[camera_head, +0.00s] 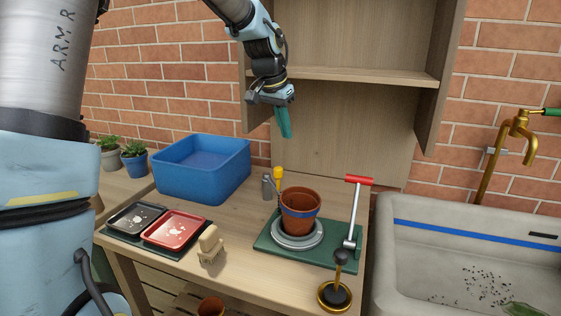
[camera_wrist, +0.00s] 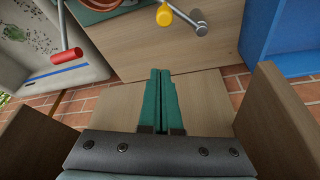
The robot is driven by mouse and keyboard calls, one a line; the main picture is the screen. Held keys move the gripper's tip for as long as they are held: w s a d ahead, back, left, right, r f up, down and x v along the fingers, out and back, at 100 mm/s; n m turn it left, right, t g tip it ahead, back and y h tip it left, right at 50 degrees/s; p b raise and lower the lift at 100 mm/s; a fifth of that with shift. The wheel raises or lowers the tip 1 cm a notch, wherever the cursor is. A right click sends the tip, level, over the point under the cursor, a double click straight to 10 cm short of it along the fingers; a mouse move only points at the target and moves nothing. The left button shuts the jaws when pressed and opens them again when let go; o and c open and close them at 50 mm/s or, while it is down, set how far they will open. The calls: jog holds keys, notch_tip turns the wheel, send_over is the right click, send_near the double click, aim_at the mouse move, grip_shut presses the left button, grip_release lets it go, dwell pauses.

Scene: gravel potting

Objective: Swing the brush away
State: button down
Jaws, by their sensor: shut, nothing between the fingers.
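My gripper (camera_head: 285,136) hangs above the back of the bench, higher than the pot, in front of the cabinet's back panel. Its teal fingers are together and empty, and they also show in the wrist view (camera_wrist: 160,90). A hand brush (camera_head: 211,243) with a pale wooden handle and bristles stands at the bench's front, apart from the gripper. A grey post (camera_head: 267,187) with a yellow-ended bar (camera_head: 278,173) stands left of the pot; I cannot tell whether it carries a brush. Its yellow end also shows in the wrist view (camera_wrist: 164,15).
A terracotta pot (camera_head: 299,212) sits on a grey disc on a green base (camera_head: 263,244), beside a red-handled lever (camera_head: 354,205). A blue bin (camera_head: 203,165), two trays, a tamper on a brass dish (camera_head: 334,295) and a sink (camera_head: 470,245) surround it. Wooden shelving flanks my gripper.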

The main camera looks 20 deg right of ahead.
jog(key=shift+f, duration=0.1)
jog(key=p+x, duration=0.3)
jog(key=x, duration=0.7)
jog(key=shift+s+a+p, duration=0.25)
jog(key=shift+s+a, duration=0.2)
jog(key=shift+a, duration=0.45)
jog(key=shift+s+a+p, duration=0.2)
jog(key=shift+s+a, duration=0.25)
jog(key=shift+a, duration=0.4)
